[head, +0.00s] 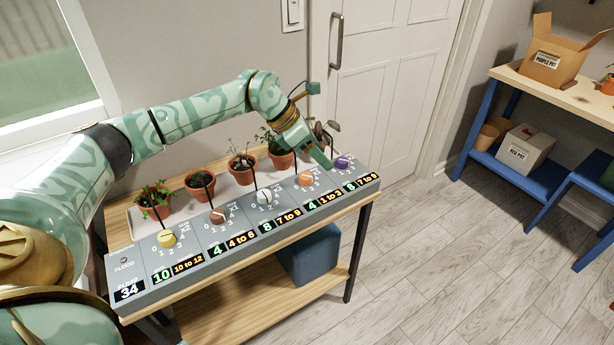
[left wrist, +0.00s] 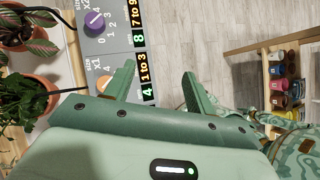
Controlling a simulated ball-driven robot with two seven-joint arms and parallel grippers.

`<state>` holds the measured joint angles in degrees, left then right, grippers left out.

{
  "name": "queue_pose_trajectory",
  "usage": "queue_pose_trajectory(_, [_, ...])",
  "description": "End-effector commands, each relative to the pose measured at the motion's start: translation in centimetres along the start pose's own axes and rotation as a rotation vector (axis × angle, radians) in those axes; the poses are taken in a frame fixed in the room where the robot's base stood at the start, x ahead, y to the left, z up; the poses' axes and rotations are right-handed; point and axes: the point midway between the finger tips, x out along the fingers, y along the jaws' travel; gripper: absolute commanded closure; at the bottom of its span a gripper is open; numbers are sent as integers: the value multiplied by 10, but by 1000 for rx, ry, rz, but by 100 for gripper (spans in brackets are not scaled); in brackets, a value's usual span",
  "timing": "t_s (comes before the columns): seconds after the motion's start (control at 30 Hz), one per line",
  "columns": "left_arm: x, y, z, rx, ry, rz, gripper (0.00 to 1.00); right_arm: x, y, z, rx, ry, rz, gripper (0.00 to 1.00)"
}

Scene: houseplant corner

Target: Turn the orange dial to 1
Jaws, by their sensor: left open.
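The orange dial (head: 305,179) is on the sloped grey control panel (head: 128,262), in the column whose display reads 4 and 1 to 3. Its pointer is too small to read. In the left wrist view the orange dial (left wrist: 105,84) is at the left, partly hidden by my gripper's body. My left gripper (head: 324,157) is above the panel, between the orange and purple dials in the head view. In the left wrist view my left gripper (left wrist: 157,75) has its fingers apart with nothing between them. My right gripper is in neither view.
A purple dial (head: 342,162) is right of the orange one, and a white dial (head: 264,197) is left of it. Brown and yellow dials are farther left. Potted plants (head: 200,184) stand behind the panel. A blue bin (head: 311,257) is on the shelf below.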

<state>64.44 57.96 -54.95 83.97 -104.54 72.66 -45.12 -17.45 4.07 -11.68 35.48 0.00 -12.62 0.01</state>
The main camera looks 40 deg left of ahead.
Motion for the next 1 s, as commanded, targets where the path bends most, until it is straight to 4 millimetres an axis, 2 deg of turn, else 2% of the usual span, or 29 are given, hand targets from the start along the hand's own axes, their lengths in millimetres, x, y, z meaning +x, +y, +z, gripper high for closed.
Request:
queue_pose_trajectory(0.03, [-25, 23, -11, 14, 77, 66, 45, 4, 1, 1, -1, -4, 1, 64])
queue_pose_trajectory(0.1, [-54, 43, -25, 18, 169, 130, 45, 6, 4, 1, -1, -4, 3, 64])
queue_pose_trajectory(0.2, [-77, 57, -37, 8, 239, 177, 45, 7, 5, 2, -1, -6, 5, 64])
queue_pose_trajectory(0.27, [-79, 60, -41, 4, 254, 188, 45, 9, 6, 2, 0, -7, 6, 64])
queue_pose_trajectory(0.37, [-67, 63, -45, 4, 259, 187, 45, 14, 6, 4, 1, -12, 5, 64])
queue_pose_trajectory(0.47, [-46, 66, -51, 1, 260, 184, 45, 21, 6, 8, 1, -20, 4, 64])
queue_pose_trajectory(0.8, [37, 82, -73, 2, 258, 183, 45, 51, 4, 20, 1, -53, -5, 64])
queue_pose_trajectory(1.0, [64, 87, -79, 2, 255, 185, 45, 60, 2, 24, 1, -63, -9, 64])
